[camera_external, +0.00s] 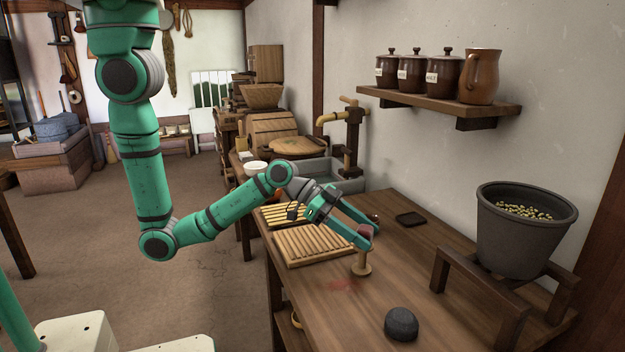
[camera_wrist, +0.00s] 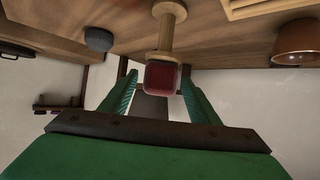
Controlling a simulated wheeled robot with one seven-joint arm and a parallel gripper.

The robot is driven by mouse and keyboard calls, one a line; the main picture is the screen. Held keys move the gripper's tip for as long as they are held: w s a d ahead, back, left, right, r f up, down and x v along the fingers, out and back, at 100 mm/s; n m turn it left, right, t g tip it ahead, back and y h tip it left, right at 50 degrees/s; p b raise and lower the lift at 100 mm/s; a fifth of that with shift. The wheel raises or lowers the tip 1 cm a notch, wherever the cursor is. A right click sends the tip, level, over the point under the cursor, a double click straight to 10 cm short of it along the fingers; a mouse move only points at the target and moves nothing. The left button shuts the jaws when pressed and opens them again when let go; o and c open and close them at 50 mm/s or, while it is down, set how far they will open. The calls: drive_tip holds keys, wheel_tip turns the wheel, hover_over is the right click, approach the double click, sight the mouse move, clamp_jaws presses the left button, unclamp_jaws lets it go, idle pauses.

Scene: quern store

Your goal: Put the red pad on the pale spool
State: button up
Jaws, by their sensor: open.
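The pale spool (camera_external: 361,266) stands upright on the wooden counter. In the wrist view the spool (camera_wrist: 166,33) runs from the top of the picture down to a round flange. The red pad (camera_wrist: 161,77) sits against that flange, at the spool's upper end, and looks to rest on it. In the external view the pad (camera_external: 364,231) is partly hidden by a finger. My gripper (camera_external: 367,239) is open at the spool's top. In the wrist view its two green fingers (camera_wrist: 159,82) stand either side of the pad, with gaps showing.
A slatted board (camera_external: 313,245) lies left of the spool. A dark rounded lump (camera_external: 401,324) sits nearer the front, and a small dark tray (camera_external: 410,219) lies behind. A bean-filled pot (camera_external: 524,240) stands on a wooden frame at right. A shelf (camera_external: 440,105) with jars hangs above.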

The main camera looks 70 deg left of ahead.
drive_tip(key=v, duration=1.1)
drive_tip(key=s+a+f+n+t+y, duration=0.1)
drive_tip(key=a+f, duration=0.1)
drive_tip(key=s+a+f+n, duration=0.1)
drive_tip(key=a+f, duration=0.1)
drive_tip(key=s+a+f+n+t+y, duration=0.1)
drive_tip(key=a+f+n, duration=0.1)
drive_tip(key=a, duration=0.1)
drive_tip(key=shift+s+t+y, duration=0.3)
drive_tip(key=shift+s, duration=0.05)
drive_tip(key=s+a+f+n+y, duration=0.1)
drive_tip(key=s+a+n+t, duration=0.1)
drive_tip(key=s+a, duration=0.1)
drive_tip(key=s+a+f+y, duration=0.1)
drive_tip(key=s+a, duration=0.1)
drive_tip(key=shift+a+f+n+y, duration=0.2)
drive_tip(key=shift+f+n+y, duration=0.1)
drive_tip(key=shift+f+n, duration=0.1)
drive_tip(key=s+a+r+n+t+y, duration=0.1)
drive_tip(key=s+a+r, duration=0.1)
drive_tip(key=s, duration=0.6)
drive_tip(key=s+a+r+n+t+y, duration=0.1)
drive_tip(key=s+a+r+t+y, duration=0.1)
drive_tip(key=s, duration=0.6)
drive_tip(key=shift+a, duration=0.7)
